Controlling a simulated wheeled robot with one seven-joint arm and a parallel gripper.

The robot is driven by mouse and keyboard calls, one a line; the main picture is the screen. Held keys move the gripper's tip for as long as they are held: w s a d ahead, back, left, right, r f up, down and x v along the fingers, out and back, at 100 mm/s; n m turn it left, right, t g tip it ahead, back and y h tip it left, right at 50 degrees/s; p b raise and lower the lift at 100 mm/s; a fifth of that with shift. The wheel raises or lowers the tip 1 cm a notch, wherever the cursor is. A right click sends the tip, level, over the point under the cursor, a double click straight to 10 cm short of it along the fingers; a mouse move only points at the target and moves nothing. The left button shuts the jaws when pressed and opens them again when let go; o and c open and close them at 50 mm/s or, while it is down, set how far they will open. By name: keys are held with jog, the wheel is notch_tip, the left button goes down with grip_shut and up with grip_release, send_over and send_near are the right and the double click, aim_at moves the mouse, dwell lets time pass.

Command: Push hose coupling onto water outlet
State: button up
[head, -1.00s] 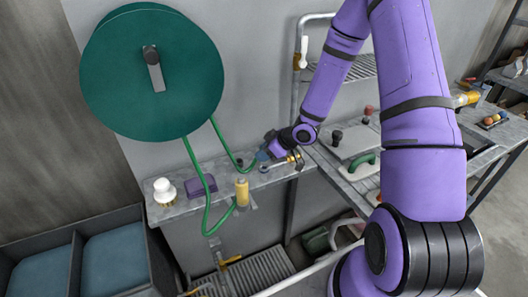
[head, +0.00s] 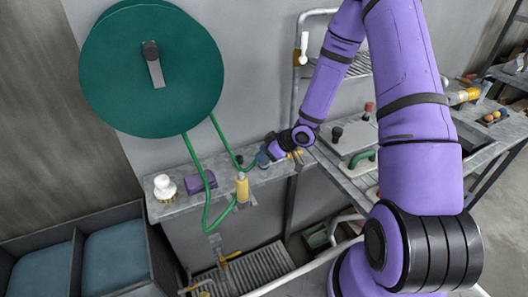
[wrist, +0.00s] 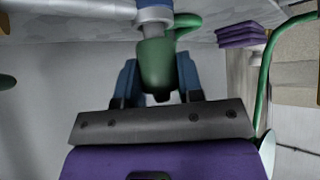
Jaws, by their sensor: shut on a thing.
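My gripper (wrist: 158,82) has its two blue fingers shut on a green body, the hose coupling (wrist: 156,62). A pale grey cylinder with a blue-grey band (wrist: 155,14) meets its far end; I cannot tell whether it belongs to the coupling or the outlet. In the head view my gripper (head: 262,159) is above the wall ledge and mostly hides the coupling. The green hose (head: 224,143) runs from the reel towards the gripper.
The large green reel (head: 155,65) hangs on the wall. A drain grate (head: 258,268) lies below. A sink bench stands at right.

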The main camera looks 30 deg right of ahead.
jog(key=shift+f, duration=0.5)
jog(key=o, duration=1)
jog(key=v, duration=1)
jog(key=shift+s+d+r, duration=0.2)
jog(key=shift+s+d, duration=0.05)
